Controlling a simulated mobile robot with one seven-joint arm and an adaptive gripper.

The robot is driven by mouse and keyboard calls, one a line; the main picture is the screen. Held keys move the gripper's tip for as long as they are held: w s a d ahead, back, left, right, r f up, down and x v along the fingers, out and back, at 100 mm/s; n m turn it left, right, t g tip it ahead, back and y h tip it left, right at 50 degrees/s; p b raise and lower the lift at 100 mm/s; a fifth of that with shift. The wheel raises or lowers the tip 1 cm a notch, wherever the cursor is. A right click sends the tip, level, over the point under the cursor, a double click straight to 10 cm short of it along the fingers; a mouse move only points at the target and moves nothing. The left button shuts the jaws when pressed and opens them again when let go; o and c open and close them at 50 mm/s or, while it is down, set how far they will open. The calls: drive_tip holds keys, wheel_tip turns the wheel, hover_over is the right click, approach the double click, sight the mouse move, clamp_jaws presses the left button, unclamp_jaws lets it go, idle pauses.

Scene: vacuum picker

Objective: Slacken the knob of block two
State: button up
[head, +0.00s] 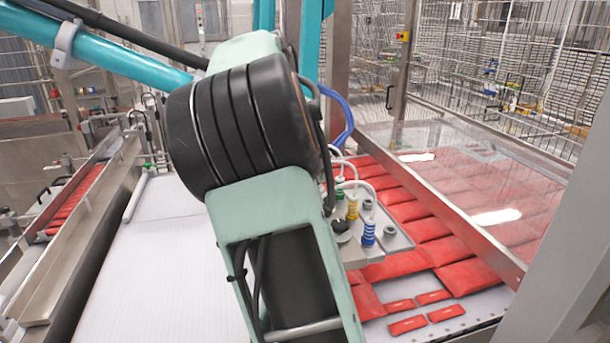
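A grey metal plate (395,243) with small fittings sits right of the middle, partly behind a large mint-green and black link. On and around it are a yellow bellows cup (352,207), a blue bellows cup (368,233), a dark round knob-like part (341,226) and small grey-green round fittings (389,231). No number or label is readable, so I cannot tell which part is block two or its knob. The plate's left side is hidden behind the link. My gripper is not in view.
Red packs (468,274) lie in rows at the right, partly under a clear panel (480,190). A white ribbed belt (165,265) is bare at the left. Teal tubes (125,62) cross the upper left; a metal post (560,250) stands right.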

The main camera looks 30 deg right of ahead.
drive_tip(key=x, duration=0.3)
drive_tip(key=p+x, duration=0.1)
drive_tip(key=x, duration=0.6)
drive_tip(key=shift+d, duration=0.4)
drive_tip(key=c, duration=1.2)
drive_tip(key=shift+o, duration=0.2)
